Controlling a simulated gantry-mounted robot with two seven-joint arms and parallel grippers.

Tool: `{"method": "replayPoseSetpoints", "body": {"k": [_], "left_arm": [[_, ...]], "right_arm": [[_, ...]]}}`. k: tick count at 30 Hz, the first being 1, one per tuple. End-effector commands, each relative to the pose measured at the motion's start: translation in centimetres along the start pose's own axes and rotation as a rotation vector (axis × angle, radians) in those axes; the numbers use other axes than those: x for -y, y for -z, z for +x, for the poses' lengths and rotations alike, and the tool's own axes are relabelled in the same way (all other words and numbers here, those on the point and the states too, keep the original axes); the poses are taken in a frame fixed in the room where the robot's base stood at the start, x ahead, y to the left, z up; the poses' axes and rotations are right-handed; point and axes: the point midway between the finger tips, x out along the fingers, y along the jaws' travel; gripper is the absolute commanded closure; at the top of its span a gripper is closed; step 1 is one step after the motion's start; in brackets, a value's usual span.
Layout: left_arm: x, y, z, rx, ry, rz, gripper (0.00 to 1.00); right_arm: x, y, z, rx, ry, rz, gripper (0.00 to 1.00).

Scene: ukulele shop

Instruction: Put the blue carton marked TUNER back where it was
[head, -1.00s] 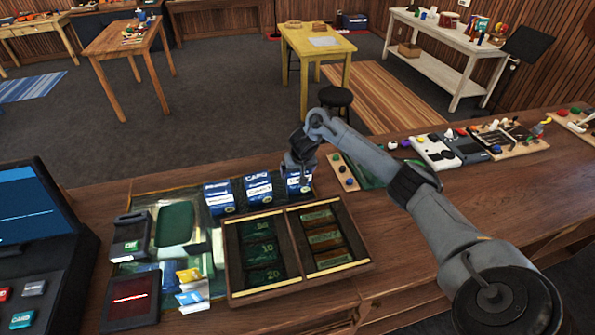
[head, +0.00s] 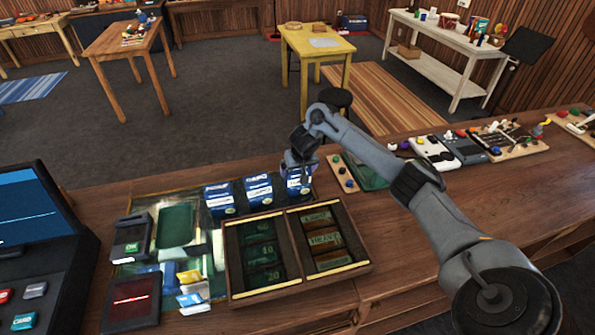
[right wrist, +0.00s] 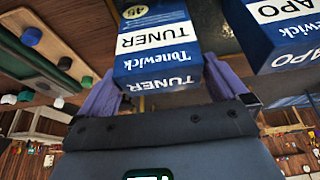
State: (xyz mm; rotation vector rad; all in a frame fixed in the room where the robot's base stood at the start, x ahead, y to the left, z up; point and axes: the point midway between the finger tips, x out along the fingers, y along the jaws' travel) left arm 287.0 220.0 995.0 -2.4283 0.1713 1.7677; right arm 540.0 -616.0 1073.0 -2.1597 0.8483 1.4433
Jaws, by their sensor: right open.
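The blue carton marked TUNER (right wrist: 155,35) fills the upper middle of the right wrist view, with a white label band. It also shows in the head view (head: 299,185), partly covered, at the right end of a row of blue cartons. It appears to stand on the counter mat. My right gripper (right wrist: 163,88) is open, with one purple finger on either side of the carton; I cannot tell whether they touch it. In the head view the right gripper (head: 298,172) is over the carton's top. My left gripper is not in view.
A blue CAPO carton (right wrist: 283,30) stands close beside it, also in the head view (head: 258,189), with another blue carton (head: 219,198) further left. A wooden cash tray (head: 292,208) lies just in front. A board with coloured knobs (head: 344,174) is on the right.

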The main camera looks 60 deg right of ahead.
Motion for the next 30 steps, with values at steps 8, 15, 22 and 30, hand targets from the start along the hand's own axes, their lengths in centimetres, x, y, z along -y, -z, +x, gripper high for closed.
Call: {"method": "replayPoseSetpoints", "body": {"k": [8,15,22,30], "left_arm": [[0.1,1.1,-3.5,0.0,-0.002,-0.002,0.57],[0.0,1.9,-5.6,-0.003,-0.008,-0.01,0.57],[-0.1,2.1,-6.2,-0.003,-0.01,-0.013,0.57],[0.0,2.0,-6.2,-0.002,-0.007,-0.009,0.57]], "right_arm": [[-0.1,0.3,-5.6,-0.002,-0.002,-0.003,0.0],[-0.1,0.2,-8.4,-0.002,-0.001,-0.002,0.0],[0.0,0.1,-9.5,-0.001,0.0,-0.001,0.0],[0.0,0.0,-9.5,0.0,0.0,0.0,0.0]]}}
